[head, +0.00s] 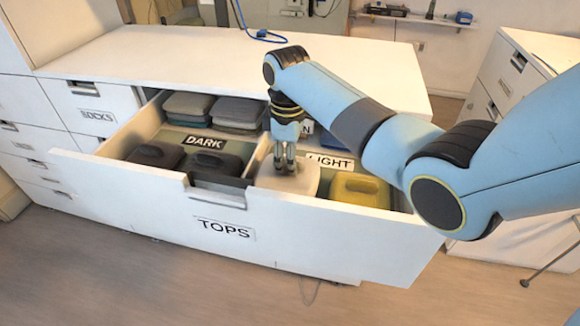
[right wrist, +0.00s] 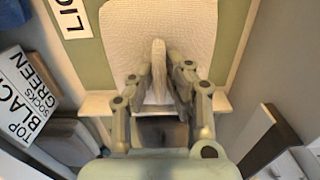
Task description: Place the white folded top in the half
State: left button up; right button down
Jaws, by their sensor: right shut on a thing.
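The white folded top (head: 298,181) is inside the open drawer marked TOPS (head: 130,190), in the front of the half labelled LIGHT (head: 330,161). My right gripper (head: 285,166) points down and is shut on it. In the right wrist view, the fingers (right wrist: 168,90) pinch a raised ridge of the white top (right wrist: 128,38). I cannot tell whether the top rests fully on the drawer floor. My left gripper is not in view.
A yellow folded top (head: 358,188) lies right of the white one. Dark folded tops (head: 217,172) fill the front of the half labelled DARK (head: 204,142), left of a divider. Grey folded tops (head: 238,111) lie at the back.

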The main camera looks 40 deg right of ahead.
jog(key=shift+f, duration=1.15)
jog(key=shift+f, duration=0.1)
jog(key=c, duration=1.3)
grip_release()
notch_tip(320, 180, up, 12)
jog(key=shift+r, duration=0.1)
jog(key=shift+s, duration=0.1)
